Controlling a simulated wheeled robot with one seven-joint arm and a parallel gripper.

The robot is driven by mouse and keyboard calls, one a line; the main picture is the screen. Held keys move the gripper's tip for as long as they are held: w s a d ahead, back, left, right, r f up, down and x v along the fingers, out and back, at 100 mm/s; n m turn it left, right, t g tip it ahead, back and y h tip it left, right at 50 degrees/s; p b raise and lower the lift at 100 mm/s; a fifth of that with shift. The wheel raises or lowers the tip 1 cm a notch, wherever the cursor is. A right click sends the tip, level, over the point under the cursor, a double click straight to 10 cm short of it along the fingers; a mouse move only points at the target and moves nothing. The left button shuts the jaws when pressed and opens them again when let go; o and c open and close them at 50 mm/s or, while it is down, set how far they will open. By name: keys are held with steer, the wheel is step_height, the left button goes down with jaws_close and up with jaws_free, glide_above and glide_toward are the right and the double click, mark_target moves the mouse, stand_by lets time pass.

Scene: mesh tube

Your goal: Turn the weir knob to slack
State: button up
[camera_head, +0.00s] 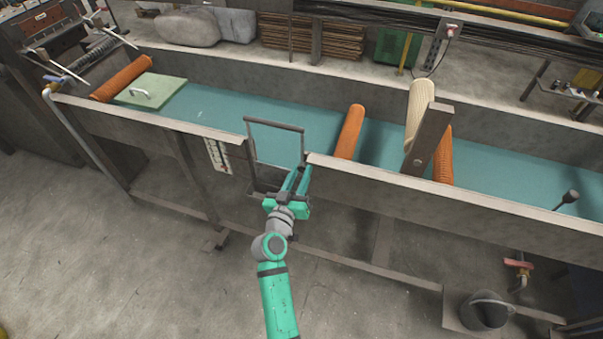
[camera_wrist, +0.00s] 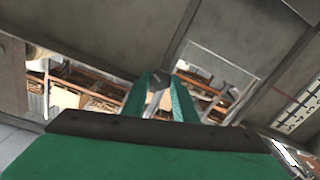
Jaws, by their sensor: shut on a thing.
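A dark rectangular frame (camera_head: 275,123), which looks like the weir gate, stands in a notch in the near wall of the long trough (camera_head: 440,205). My gripper (camera_head: 299,180) is at the lower right of this frame. In the wrist view my two green fingers (camera_wrist: 162,88) are close together with a small dark grey piece (camera_wrist: 154,84) between their tips. It looks like the weir knob, mostly hidden by the fingers. No mark for slack can be read. A white plate with markings (camera_head: 218,157) is on the trough wall to the left of the frame.
Orange rolls (camera_head: 350,131) lie across the trough, and a dark upright post (camera_head: 428,139) stands farther right. A green board with a handle (camera_head: 151,91) lies at the left. A black bucket (camera_head: 486,310) stands at lower right. The floor in front is clear.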

steer(key=shift+s+a, duration=0.1)
stand_by(0.3)
steer(key=o, duration=1)
steer(key=shift+o, duration=0.2)
steer(key=shift+s, duration=0.1)
steer(key=v, duration=1)
steer(key=shift+s, duration=0.25)
